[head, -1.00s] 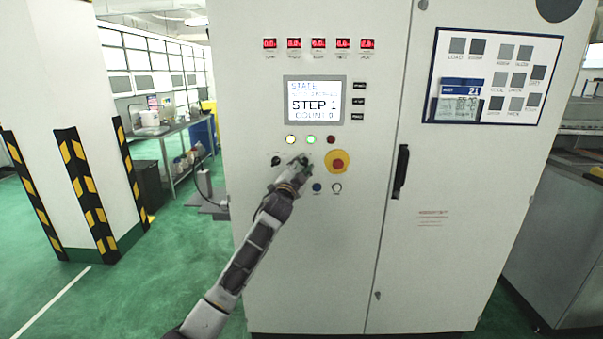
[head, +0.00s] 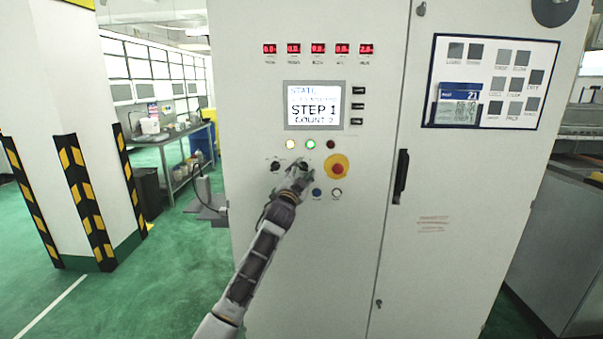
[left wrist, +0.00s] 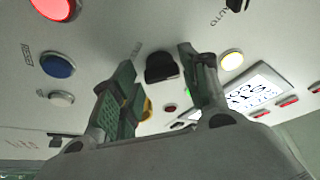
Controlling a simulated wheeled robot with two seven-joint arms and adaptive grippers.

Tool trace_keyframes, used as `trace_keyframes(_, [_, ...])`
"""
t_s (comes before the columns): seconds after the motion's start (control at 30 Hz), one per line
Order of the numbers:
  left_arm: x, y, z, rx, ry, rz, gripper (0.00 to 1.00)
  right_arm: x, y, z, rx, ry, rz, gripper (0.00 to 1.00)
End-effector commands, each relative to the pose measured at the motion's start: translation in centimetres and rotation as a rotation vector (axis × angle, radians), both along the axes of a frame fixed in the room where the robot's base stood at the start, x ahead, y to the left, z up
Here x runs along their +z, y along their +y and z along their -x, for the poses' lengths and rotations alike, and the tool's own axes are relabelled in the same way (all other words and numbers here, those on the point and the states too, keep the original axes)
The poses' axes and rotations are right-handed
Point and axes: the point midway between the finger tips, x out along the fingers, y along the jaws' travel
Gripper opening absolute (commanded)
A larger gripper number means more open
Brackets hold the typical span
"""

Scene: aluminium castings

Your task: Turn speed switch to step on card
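The control cabinet carries two black rotary knobs. The left knob (head: 275,166) stands clear of my gripper. The right knob (head: 304,164) is partly covered by my left gripper (head: 299,175). In the left wrist view, a black knob (left wrist: 160,67) stands between the tips of my open left gripper (left wrist: 160,88), with visible gaps on both sides. Its label is too small to read, so I cannot confirm it is the speed switch. The screen (head: 314,105) shows STEP 1. A blue-topped card (head: 460,91) hangs on the board; its small print is unreadable. My right gripper is not in view.
A red button in a yellow ring (head: 337,167) sits close right of the gripper. A blue button (head: 317,192) and a white button (head: 337,192) sit below. Lit yellow (head: 291,144) and green (head: 310,144) lamps are above. A door handle (head: 401,176) projects farther right.

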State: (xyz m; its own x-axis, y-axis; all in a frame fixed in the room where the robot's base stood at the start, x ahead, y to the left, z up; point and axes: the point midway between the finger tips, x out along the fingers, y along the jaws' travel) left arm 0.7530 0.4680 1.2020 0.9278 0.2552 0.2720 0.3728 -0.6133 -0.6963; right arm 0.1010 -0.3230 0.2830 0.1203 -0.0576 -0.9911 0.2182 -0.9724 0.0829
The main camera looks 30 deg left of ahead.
Motion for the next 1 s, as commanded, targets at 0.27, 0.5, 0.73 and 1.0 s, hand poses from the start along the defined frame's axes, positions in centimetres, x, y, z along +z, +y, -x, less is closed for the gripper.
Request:
trace_keyframes(0.27, [0.1,0.0,0.0,0.001,-0.002,-0.001,0.57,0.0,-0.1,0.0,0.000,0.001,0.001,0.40])
trace_keyframes(0.5, [0.0,0.0,0.2,0.001,-0.002,-0.001,0.57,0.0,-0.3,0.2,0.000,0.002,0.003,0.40])
trace_keyframes(0.73, [-0.3,-0.3,1.2,0.002,-0.001,-0.001,0.57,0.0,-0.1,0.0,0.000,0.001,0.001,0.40])
trace_keyframes(1.0, [-0.9,-0.9,3.2,0.000,-0.001,-0.001,0.57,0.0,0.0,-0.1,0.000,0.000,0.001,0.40])
